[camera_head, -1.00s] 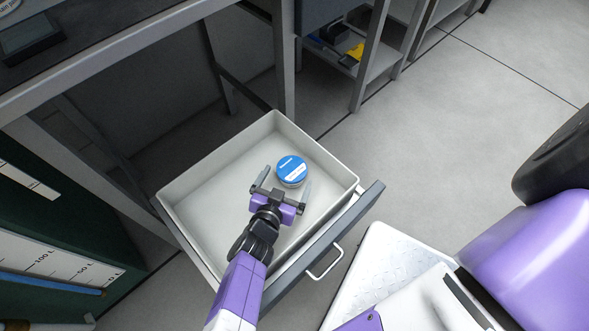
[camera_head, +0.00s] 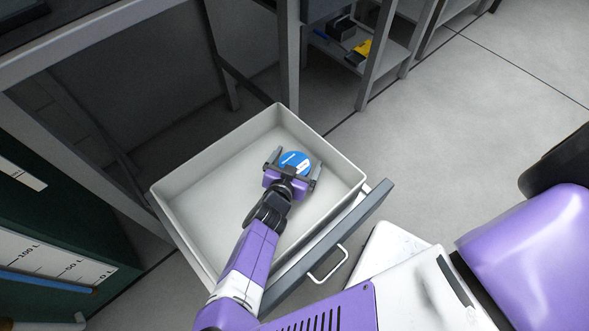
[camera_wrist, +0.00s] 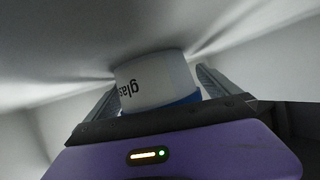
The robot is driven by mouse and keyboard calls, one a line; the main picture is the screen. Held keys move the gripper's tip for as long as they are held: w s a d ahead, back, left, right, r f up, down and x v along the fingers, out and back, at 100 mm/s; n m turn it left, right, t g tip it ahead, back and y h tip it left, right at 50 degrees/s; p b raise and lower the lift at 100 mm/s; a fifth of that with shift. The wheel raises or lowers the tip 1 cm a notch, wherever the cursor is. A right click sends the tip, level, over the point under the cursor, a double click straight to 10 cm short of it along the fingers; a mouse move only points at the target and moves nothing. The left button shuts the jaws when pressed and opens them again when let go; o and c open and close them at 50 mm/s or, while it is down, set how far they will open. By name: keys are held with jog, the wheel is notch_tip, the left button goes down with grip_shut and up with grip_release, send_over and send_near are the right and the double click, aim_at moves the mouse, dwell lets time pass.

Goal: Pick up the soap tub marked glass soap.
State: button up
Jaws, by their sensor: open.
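The soap tub (camera_head: 295,161) is a short round tub with a blue lid and a white label, lying inside the open drawer. In the wrist view its white side (camera_wrist: 155,82) shows letters reading "glas", with the rest cut off from sight. My gripper (camera_head: 296,165) is open, with one finger on each side of the tub. The wrist view shows the tub between the two fingers (camera_wrist: 155,95); I cannot tell whether either finger touches it.
The pale drawer (camera_head: 205,165) has raised walls around my gripper and a grey front with a handle (camera_head: 328,265). Its left floor is bare. A bench frame stands behind, and a shelf (camera_head: 385,58) with a yellow item is at the back.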

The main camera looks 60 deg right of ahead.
jog(key=c, duration=1.7)
jog(key=shift+r, duration=0.1)
